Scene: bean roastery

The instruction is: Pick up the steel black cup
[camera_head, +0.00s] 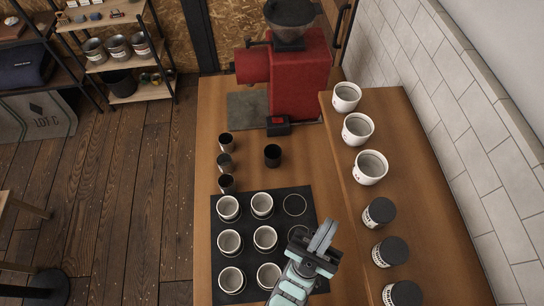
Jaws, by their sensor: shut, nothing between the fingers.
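A small black cup (272,155) stands upright on the wooden counter (300,163), in front of the red machine. Three small dark cups stand in a column to its left: a far one (226,142), a middle one (225,162) that looks more metallic, and a near one (227,183). Which of these are steel is hard to tell at this size. My gripper (325,234) is shut and empty, over the right edge of a black mat (247,225). It is in front of the black cup and to its right, clearly apart from it.
Several white cups (262,205) stand on the mat, beside an empty ring mark (294,204). A red grinder (300,80) stands at the back. The raised ledge (345,150) at right holds white canisters (357,128) and dark-lidded ones (379,212). Bare counter surrounds the black cup.

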